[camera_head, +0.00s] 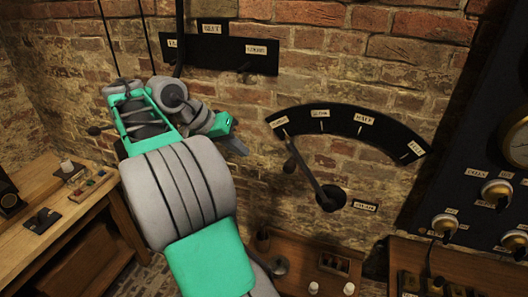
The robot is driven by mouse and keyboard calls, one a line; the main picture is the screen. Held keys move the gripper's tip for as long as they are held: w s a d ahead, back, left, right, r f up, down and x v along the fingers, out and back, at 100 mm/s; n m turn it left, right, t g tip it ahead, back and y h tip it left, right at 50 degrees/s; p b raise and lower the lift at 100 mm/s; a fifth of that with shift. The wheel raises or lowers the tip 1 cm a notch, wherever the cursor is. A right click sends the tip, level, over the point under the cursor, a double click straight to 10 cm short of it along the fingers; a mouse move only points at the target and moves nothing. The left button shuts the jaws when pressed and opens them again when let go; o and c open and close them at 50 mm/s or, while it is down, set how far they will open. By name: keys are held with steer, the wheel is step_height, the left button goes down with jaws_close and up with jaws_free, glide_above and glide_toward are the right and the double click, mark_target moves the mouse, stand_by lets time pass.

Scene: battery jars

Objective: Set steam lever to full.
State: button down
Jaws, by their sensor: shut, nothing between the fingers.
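The steam lever (308,178) is a dark bar on the brick wall, with a round pivot at its lower right end. It leans up and left, toward the leftmost label of a black curved scale (342,121). The scale has pale labels and ticks; one right of centre seems to read HALF, and the far right one seems to read FULL. A small label plate (365,207) sits right of the pivot; its text is hard to read. My gripper (236,147) is shut and empty, left of the lever and apart from it in the picture.
A black panel (222,53) with labels and small levers hangs above. A dark panel with gauge and knobs (497,190) stands at right. A wooden bench (60,200) is at left. A low shelf (320,262) with small jars lies below the lever.

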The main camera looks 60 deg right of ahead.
steer(key=s+d+f+b, duration=0.3)
steer(key=s+d+f, duration=0.3)
steer(key=s+f, duration=0.1)
steer(key=shift+d, duration=0.1)
